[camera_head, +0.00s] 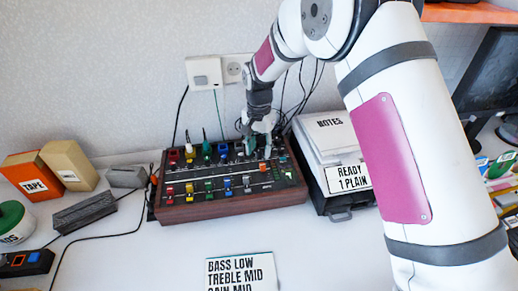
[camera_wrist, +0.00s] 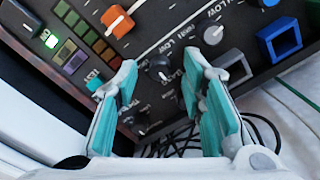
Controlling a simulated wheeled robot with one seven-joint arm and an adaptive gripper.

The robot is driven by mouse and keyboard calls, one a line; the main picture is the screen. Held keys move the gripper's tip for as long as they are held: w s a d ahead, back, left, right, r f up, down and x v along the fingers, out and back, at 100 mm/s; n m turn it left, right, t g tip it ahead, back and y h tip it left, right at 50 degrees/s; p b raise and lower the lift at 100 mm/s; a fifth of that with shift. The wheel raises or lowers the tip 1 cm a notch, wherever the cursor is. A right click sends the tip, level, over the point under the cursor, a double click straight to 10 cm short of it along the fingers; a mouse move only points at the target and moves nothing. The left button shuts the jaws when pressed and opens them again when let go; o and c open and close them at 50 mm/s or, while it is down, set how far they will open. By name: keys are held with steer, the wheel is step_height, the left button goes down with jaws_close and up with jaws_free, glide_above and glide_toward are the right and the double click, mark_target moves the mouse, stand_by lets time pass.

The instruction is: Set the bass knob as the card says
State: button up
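The card (camera_head: 240,270) lies on the table in front of the mixer and reads "BASS LOW", "TREBLE MID" and a cut-off third line that looks like "GAIN MID". The mixer (camera_head: 231,213) is a dark panel with wooden sides, coloured sliders and knobs. My gripper (camera_head: 262,143) is over its back right part. In the wrist view a black knob (camera_wrist: 158,67) shows between my open, teal-padded fingers, with lettering beside it that seems to read "BASS". I cannot tell whether the fingers touch it. Its pointer setting is not clear.
A grey knob (camera_wrist: 213,34) and a blue-framed control (camera_wrist: 279,40) sit to the right of the fingers; an orange slider (camera_wrist: 118,22) is to the left. Cables hang behind.

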steer(key=shift+f, duration=0.35)
jaws_close()
